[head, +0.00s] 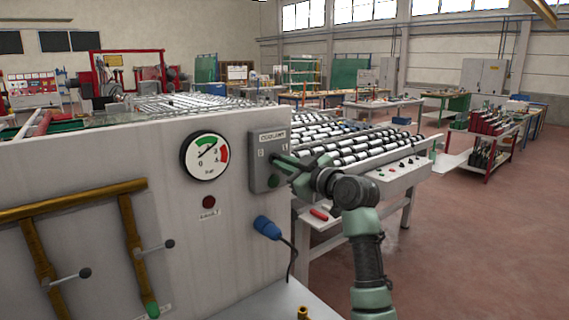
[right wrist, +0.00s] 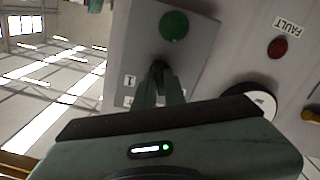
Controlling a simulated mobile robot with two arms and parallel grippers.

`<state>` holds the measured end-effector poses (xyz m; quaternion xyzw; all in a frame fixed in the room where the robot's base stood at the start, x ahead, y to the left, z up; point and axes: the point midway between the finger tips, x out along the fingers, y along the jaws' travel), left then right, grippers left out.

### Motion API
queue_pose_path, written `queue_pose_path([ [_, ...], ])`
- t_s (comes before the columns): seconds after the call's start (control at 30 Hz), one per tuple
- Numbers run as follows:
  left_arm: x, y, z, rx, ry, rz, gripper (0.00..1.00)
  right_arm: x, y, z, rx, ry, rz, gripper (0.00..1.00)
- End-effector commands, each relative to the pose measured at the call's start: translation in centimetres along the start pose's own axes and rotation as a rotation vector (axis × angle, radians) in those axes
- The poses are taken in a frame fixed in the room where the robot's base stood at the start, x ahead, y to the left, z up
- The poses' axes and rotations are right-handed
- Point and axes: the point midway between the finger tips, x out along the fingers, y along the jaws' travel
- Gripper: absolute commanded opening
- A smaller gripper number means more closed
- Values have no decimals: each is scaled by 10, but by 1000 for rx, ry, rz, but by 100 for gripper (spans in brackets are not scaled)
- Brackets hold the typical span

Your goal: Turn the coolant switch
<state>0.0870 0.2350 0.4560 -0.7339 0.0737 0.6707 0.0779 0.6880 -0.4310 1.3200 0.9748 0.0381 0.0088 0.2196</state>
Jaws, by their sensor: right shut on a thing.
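The grey coolant box (head: 258,165) is fixed to the machine's pale front panel, with a COOLANT label at its top and position marks below it. Its coolant switch (right wrist: 158,67) is a small dark knob, mostly hidden between my fingers in the right wrist view. My right gripper (head: 278,163) reaches the box from the right, and its fingers are shut on the switch. The knob's exact angle cannot be told. A green button (right wrist: 174,26) sits on the same box, beside the fingertips; it also shows low on the box in the head view (head: 273,181). My left gripper is out of view.
A pressure gauge (head: 205,156) and a red fault lamp (head: 209,202) are left of the box. A blue plug (head: 267,228) with a dark cable is below it. A roller table (head: 400,176) stands behind my right arm. Open floor lies to the right.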

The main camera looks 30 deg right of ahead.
Motion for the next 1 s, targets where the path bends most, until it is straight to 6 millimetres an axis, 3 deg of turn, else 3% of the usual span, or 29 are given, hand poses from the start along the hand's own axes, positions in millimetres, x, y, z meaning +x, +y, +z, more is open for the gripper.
queue_pose_path([
  [1.0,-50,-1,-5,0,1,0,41,0,0,0,935,-6,-1,0],
])
